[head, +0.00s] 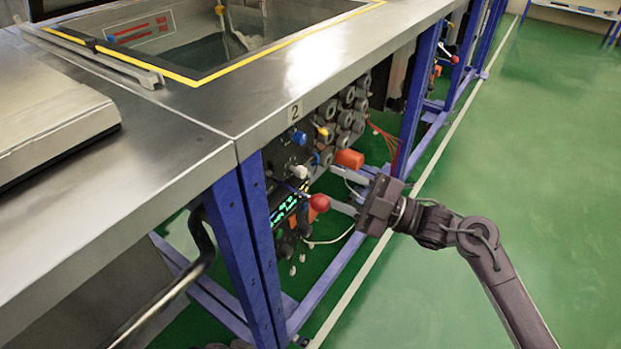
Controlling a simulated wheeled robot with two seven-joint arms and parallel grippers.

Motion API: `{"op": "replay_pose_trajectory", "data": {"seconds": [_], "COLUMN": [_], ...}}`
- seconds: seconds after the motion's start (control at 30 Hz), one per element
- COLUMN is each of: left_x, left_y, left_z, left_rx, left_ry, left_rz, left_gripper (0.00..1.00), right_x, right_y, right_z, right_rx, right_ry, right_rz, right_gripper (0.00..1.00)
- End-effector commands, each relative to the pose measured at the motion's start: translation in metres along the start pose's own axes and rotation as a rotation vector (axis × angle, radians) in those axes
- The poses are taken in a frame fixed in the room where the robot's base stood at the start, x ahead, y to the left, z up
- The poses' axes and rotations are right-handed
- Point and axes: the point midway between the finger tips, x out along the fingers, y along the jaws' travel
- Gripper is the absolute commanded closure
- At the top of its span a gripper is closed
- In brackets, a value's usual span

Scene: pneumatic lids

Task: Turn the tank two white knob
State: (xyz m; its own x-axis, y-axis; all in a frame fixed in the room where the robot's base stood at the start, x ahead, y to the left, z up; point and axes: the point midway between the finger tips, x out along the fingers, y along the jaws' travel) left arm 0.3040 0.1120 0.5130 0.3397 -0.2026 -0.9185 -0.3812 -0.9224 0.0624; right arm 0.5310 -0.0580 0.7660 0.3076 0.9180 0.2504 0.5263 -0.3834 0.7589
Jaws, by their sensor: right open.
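The tank two panel (280,185) is set under the steel counter, below a label (295,111) with the number 2. A small white knob (299,171) sticks out of this panel, below a blue knob (299,137) and above a red ball knob (319,202). My right gripper (333,187) comes in from the right and points at the panel. Its two fingers are apart, with nothing visible between them. The white knob is left of the fingertips, and a gap shows between them. The lower finger is close to the red ball; contact cannot be told. My left gripper is out of view.
The steel counter (185,150) overhangs the panel, with a yellow-edged tank (215,45) set in it. Blue frame legs (240,250) stand left of the panel and another (420,95) stands to the right. Green floor (520,190) is clear on the right.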

Motion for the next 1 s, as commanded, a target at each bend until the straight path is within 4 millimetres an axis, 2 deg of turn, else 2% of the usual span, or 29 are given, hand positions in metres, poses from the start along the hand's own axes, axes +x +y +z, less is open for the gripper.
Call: {"op": "replay_pose_trajectory", "data": {"seconds": [0.1,0.3,0.47,0.7,0.77,1.0], "left_x": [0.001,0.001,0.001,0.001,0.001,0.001], "left_y": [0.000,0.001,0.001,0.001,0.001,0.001], "left_z": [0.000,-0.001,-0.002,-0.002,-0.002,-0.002], "left_rx": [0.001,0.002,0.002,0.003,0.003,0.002], "left_ry": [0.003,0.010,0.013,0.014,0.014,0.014], "left_rz": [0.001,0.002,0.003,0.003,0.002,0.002], "left_gripper": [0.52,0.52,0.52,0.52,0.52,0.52], "right_x": [0.022,0.050,0.059,0.060,0.060,0.060], "right_y": [0.001,0.001,0.000,0.000,0.000,0.000], "right_z": [-0.001,0.000,0.000,0.000,0.000,0.000], "right_rx": [-0.001,0.000,0.000,0.001,0.001,0.001], "right_ry": [0.004,0.001,0.000,-0.001,-0.001,-0.001], "right_rz": [0.003,0.002,0.001,0.000,0.000,0.000], "right_gripper": [0.59,0.59,0.59,0.59,0.64,0.96]}}
